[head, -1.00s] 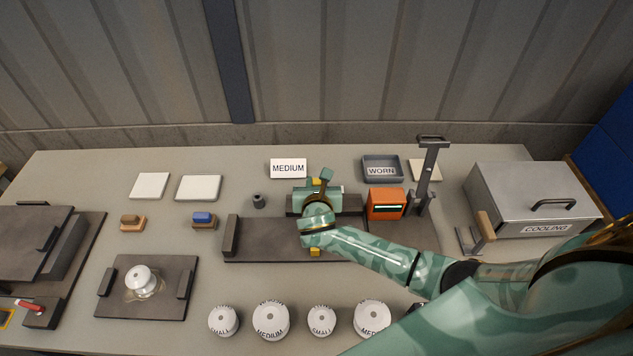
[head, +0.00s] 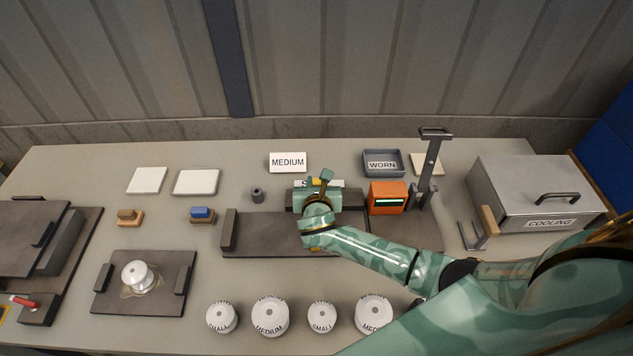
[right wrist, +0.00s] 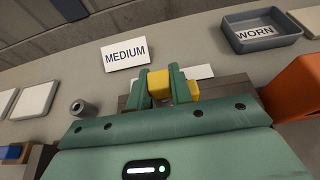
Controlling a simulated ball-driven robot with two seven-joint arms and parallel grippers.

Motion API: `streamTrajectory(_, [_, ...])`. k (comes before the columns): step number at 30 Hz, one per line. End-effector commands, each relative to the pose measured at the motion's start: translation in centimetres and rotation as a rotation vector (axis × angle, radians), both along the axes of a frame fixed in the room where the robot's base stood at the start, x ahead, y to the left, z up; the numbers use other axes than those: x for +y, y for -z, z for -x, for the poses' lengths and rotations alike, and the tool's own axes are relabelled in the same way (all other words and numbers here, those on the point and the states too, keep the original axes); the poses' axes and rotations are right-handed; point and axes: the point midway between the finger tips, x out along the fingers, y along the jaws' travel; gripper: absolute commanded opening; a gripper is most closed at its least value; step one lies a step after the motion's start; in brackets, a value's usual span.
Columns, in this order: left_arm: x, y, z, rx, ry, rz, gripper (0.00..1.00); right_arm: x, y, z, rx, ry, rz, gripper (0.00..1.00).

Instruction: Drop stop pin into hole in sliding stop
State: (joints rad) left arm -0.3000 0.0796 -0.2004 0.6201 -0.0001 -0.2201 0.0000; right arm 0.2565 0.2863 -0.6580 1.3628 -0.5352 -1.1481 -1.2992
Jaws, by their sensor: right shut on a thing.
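My right gripper (head: 317,184) is over the far part of the dark rail fixture (head: 262,238). In the right wrist view, its two green fingers (right wrist: 161,86) are shut on a yellow piece (right wrist: 160,88). More yellow shows just right of the fingers. A dark block (right wrist: 238,90) lies under and behind the hand. The hand hides the lower end of the yellow piece and any hole, so I cannot tell whether the piece is the stop pin or is seated. A small dark hollow cylinder (head: 257,195) stands apart, left of the hand. My left gripper is not in view.
An orange box (head: 387,198) and a tall dark lever post (head: 429,170) stand close right of the hand. The MEDIUM card (head: 288,162) and WORN tray (head: 383,163) are behind. Several white insulators (head: 270,316) stand in front. The table left of the fixture has free room.

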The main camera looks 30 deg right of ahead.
Motion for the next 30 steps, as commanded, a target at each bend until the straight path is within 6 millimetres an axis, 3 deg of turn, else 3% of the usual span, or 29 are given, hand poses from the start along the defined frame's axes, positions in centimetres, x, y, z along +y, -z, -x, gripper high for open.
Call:
streamTrajectory(5, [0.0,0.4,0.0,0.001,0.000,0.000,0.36,0.0,0.5,0.0,0.000,0.000,0.000,0.00])
streamTrajectory(6, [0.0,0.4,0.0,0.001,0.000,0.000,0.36,0.0,0.6,0.0,0.000,0.000,-0.001,0.24])
streamTrajectory(9, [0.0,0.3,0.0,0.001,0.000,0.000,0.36,0.0,0.5,0.0,0.002,0.000,-0.001,0.47])
streamTrajectory(20, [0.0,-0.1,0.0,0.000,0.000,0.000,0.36,0.4,0.3,1.0,0.006,0.000,-0.002,0.47])
streamTrajectory(30, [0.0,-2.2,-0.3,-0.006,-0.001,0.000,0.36,4.0,-3.2,8.0,0.003,-0.001,-0.005,0.47])
